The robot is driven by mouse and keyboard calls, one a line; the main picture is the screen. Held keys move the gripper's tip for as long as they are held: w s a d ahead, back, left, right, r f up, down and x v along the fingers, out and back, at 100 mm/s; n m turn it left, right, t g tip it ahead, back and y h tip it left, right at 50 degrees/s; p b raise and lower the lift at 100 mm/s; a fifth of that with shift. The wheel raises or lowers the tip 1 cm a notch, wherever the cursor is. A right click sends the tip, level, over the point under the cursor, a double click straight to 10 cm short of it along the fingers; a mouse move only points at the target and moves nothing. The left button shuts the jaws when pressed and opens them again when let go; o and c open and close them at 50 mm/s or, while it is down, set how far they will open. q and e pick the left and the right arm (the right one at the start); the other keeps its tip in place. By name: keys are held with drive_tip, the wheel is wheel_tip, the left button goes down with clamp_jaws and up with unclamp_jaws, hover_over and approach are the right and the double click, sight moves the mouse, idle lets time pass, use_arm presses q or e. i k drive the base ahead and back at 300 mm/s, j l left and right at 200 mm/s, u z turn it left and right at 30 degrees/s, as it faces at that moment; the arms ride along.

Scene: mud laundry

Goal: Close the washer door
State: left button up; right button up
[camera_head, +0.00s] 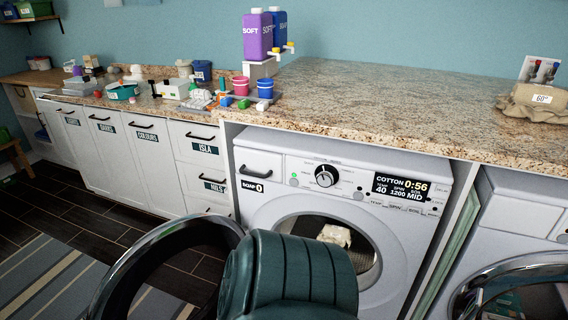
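The white washer (348,167) stands under the counter, and its display reads COTTON 0:56. Its round door (157,243), a dark ring with a shiny rim, is swung open to the left, away from the machine front. The round opening (366,238) is uncovered, and a cream cloth (336,235) shows inside the drum. A dark teal rounded part at bottom centre covers the lower left of the opening and the door's right side. Neither of my grippers shows.
A second white machine (525,205) with a chrome-rimmed round door (520,272) stands at the right. The granite counter (385,100) runs above, with purple and blue soft bottles (257,36) and several small items. White drawers (200,148) line the left, and a striped rug (52,275) lies on the floor.

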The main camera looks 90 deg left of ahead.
sight(112, 299)
drive_tip(key=u, duration=0.45)
drive_tip(key=k+j+u, duration=0.1)
drive_tip(key=u, duration=0.3)
drive_tip(key=k+j+u, duration=0.1)
drive_tip(key=u, duration=0.75)
drive_tip(key=k+j+u, duration=0.1)
drive_tip(key=j+u, duration=0.55)
drive_tip(key=j+z, duration=0.15)
drive_tip(key=j, duration=0.45)
drive_tip(key=j+z, duration=0.15)
drive_tip(key=j, duration=0.5)
drive_tip(key=k+j+z, duration=0.15)
drive_tip(key=j, duration=0.45)
drive_tip(key=j+z, duration=0.75)
drive_tip(key=j, duration=0.25)
drive_tip(key=j+z, duration=0.4)
drive_tip(key=j, duration=0.4)
drive_tip(key=k+j, duration=0.1)
drive_tip(key=j, duration=0.35)
drive_tip(key=z, duration=0.05)
